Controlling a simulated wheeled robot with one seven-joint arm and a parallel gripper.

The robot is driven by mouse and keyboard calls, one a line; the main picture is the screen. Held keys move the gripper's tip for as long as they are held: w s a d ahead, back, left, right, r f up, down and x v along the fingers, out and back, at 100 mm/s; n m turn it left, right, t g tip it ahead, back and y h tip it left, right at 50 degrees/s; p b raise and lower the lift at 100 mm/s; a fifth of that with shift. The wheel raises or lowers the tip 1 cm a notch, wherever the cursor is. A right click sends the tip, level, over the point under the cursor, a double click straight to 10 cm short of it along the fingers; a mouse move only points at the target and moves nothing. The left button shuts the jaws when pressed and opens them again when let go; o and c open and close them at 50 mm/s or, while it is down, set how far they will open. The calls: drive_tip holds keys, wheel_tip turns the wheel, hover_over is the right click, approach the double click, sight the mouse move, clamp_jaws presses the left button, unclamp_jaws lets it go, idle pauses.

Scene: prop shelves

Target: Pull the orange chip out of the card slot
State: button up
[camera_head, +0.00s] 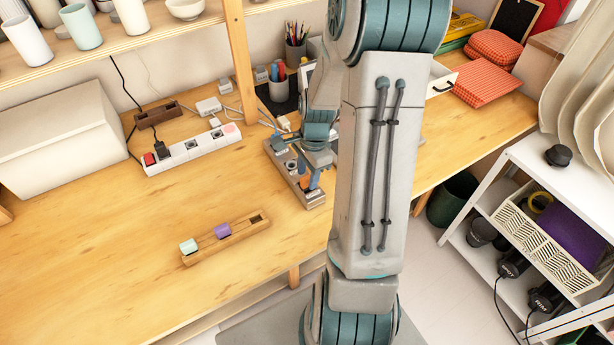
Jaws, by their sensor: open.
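A long narrow block with slots (316,201) stands on the table beside my arm. My wrist hides part of the block, and I cannot tell whether a finger touches the chip. Closer to the front, a wooden tray (205,252) holds a mint piece (188,246) and a purple piece (222,231). Its right-hand recess is empty.
A white power strip (193,149) with a black plug lies behind to the left. Pen cups (296,52) and a shelf post (240,65) stand at the back. The table's front left is clear. A white shelf rack (535,165) stands at right.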

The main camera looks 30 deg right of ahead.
sight(305, 178)
drive_tip(key=shift+a+f, duration=0.1)
drive_tip(key=shift+f, duration=0.85)
clamp_jaws()
drive_tip(key=shift+r+p, duration=0.3)
drive_tip(key=shift+r, duration=0.25)
idle(0.8)
drive_tip(key=shift+r+p, duration=0.4)
drive_tip(key=shift+r, duration=0.25)
drive_tip(key=shift+r+p, duration=0.95)
drive_tip(key=shift+r, duration=0.3)
